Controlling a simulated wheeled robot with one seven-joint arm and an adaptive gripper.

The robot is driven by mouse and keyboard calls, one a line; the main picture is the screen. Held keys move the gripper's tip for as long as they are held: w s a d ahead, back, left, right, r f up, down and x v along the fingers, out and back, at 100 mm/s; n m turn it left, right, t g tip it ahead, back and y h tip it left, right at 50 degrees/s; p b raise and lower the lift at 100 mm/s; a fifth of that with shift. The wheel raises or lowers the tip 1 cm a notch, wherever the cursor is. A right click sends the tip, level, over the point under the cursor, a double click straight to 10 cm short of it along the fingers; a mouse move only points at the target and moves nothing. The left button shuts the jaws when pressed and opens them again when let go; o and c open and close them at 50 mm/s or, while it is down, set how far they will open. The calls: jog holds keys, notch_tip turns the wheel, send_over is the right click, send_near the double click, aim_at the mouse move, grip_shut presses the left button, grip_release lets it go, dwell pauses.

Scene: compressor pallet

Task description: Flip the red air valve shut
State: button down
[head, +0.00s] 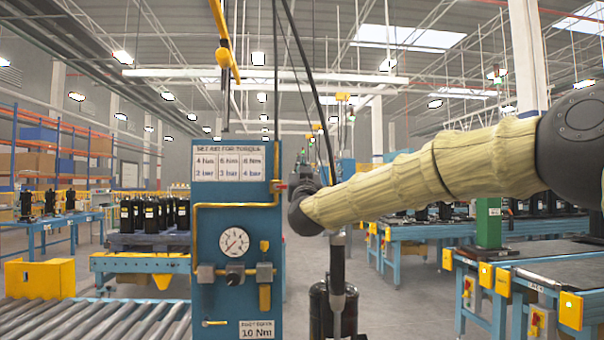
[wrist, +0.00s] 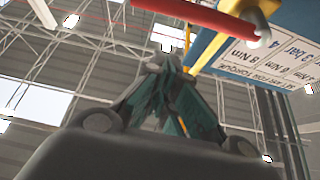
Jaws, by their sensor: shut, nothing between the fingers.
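The red air valve handle (wrist: 195,12) is a red bar across the top of the wrist view, beside the yellow pipe (wrist: 222,42). In the head view only a small reddish bit of the valve (head: 279,187) shows on the right edge of the blue panel (head: 210,222). My gripper (wrist: 176,62) is shut and empty, its fingertips just short of the red bar in the picture. I cannot tell whether they touch it. In the head view my gripper (head: 303,174) is small and dark, right of the panel's edge, partly hidden by my wrist.
The panel carries a torque chart (head: 236,161), a pressure gauge (head: 234,242) and yellow piping. A dark tool (head: 337,275) hangs below my arm. A roller conveyor (head: 90,318) lies at lower left. Blue workbenches (head: 540,275) stand at right.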

jog(key=v, duration=0.9)
jog(key=shift+s+d+b, duration=0.15)
jog(key=shift+s+b, duration=0.2)
jog(key=shift+s, duration=0.1)
